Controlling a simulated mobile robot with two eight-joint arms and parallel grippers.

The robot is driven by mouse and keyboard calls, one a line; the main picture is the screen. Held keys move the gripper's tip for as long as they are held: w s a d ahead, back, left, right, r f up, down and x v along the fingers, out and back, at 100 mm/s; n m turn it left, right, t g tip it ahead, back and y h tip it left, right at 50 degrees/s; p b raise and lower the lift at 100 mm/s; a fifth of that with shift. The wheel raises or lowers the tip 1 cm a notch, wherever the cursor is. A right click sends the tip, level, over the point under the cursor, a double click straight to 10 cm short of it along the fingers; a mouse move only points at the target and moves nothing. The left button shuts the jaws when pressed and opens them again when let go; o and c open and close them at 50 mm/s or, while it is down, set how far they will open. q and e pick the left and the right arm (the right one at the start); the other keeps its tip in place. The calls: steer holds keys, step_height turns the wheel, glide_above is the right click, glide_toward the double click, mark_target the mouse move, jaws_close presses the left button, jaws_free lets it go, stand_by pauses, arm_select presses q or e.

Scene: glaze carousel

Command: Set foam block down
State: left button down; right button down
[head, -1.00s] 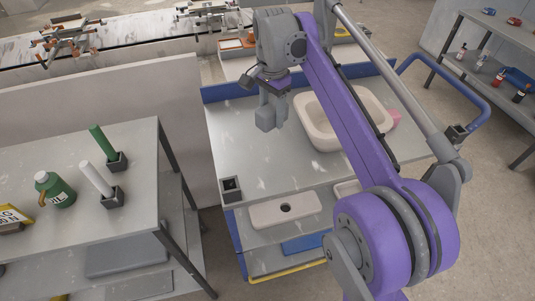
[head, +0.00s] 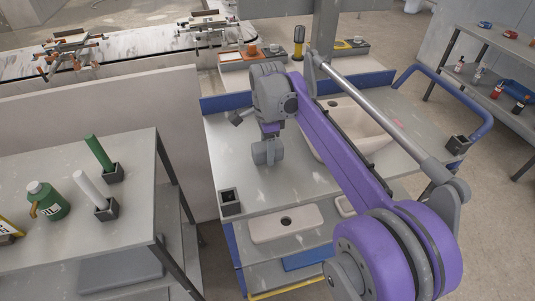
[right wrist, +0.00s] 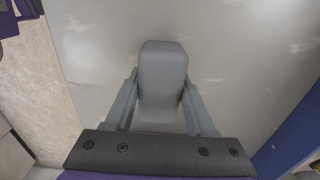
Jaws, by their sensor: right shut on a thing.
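A grey foam block (right wrist: 162,72) with bevelled edges sits between the two grey fingers of my right gripper (right wrist: 160,98) in the right wrist view. The fingers are shut on its sides. In the head view my right gripper (head: 267,146) points down over the grey top of the blue-edged cart (head: 235,155), left of the white basin. The block (head: 267,157) is low over that top; I cannot tell whether it touches. My left gripper is not in view.
The white basin (head: 368,128) is partly hidden behind my right arm. A small dark square holder (head: 230,203) stands at the cart's front left corner. The top around the block looks clear.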

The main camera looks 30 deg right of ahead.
steer(key=shift+f, duration=0.6)
steer(key=shift+f, duration=0.15)
steer(key=shift+c, duration=1.2)
jaws_free()
step_height(320, 180, up, 12)
steer(key=shift+r+p, duration=0.15)
steer(key=shift+p, duration=0.7)
